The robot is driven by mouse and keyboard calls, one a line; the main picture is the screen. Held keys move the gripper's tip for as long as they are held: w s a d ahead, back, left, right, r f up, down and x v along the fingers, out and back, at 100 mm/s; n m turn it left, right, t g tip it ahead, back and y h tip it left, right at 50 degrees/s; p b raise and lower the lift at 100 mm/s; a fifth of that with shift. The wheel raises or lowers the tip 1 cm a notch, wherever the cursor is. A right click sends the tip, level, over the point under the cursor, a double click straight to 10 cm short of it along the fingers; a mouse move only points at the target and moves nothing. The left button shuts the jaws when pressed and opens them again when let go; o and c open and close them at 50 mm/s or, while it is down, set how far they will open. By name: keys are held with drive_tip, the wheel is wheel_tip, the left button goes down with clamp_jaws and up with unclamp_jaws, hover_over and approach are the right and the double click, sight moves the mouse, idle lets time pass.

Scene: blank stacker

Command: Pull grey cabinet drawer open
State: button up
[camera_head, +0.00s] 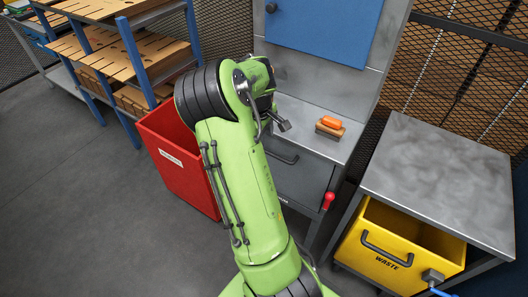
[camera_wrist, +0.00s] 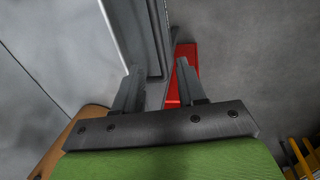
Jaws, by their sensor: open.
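The grey cabinet (camera_head: 305,112) stands in the middle of the head view, with a flat grey top. Its grey drawer (camera_head: 300,178) is below the top and looks flush with the front. A dark bar handle (camera_head: 282,156) runs across the drawer front, partly hidden by my arm. My gripper (camera_head: 283,125) is above the cabinet's front edge, just above the handle. In the wrist view, my gripper (camera_wrist: 158,85) has its two fingers apart, with the cabinet's front edge running between and beyond them. I see nothing gripped; contact with the handle cannot be told.
An orange-topped wooden brush (camera_head: 330,126) lies on the cabinet top, right of my gripper. A red bin (camera_head: 178,160) stands left. A yellow waste bin (camera_head: 400,252) sits under a grey table (camera_head: 440,170) at right. A red knob (camera_head: 328,200) sticks out by the drawer's right side.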

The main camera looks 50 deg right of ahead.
sight(267, 151)
drive_tip(key=f+b, duration=0.1)
drive_tip(key=f, duration=0.2)
drive_tip(key=d+f, duration=0.1)
drive_tip(key=f, duration=0.3)
drive_tip(key=shift+d+f+b, duration=0.1)
drive_tip(key=shift+d+b, duration=0.1)
drive_tip(key=shift+b, duration=0.2)
drive_tip(key=shift+c, duration=0.3)
clamp_jaws()
drive_tip(key=shift+w, duration=0.1)
